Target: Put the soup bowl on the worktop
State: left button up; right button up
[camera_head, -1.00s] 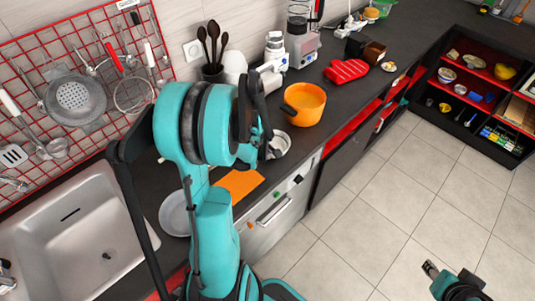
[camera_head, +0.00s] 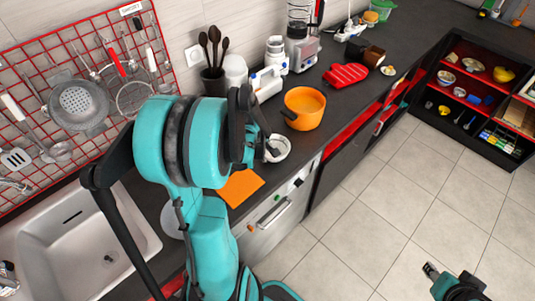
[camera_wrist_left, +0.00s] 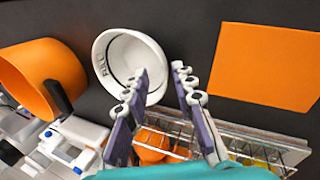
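The soup bowl (camera_head: 279,149) is white and stands on the dark worktop (camera_head: 325,103) near its front edge, between the orange pot and the orange sheet. In the left wrist view the bowl (camera_wrist_left: 112,58) shows its inside and dark lettering. My left gripper (camera_wrist_left: 160,72) has its two fingers apart at the bowl's rim. One finger overlaps the bowl's inside and the other is beyond the rim; I cannot tell whether either touches. In the head view my left arm partly hides this gripper (camera_head: 262,142). My right gripper (camera_head: 430,270) is low at the right over the floor, away from the bowl.
An orange pot (camera_head: 304,108) stands close behind the bowl. An orange sheet (camera_head: 240,187) lies in front of it. A sink (camera_head: 85,250) is at the left. A red mitt (camera_head: 346,75) and appliances stand farther back. An open rack with wire (camera_wrist_left: 265,140) shows below the worktop edge.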

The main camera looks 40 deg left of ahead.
pick_arm(q)
jog(key=p+v, duration=0.2)
jog(key=v, duration=0.5)
jog(key=s+d+r+m+t, duration=0.1)
jog(key=s+d+r+m, duration=0.1)
jog(key=d+m, duration=0.4)
jog(key=s+d+r+m+t, duration=0.1)
jog(key=s+d+r+m, duration=0.1)
jog(key=d+m, duration=0.5)
jog(key=s+d+r+m+t, duration=0.1)
jog(key=d+r+m, duration=0.3)
jog(key=d, duration=0.6)
jog(key=m, duration=0.2)
jog(key=shift+s+r+m+h, duration=0.3)
jog(key=shift+s+r, duration=0.05)
jog(key=shift+s, duration=0.05)
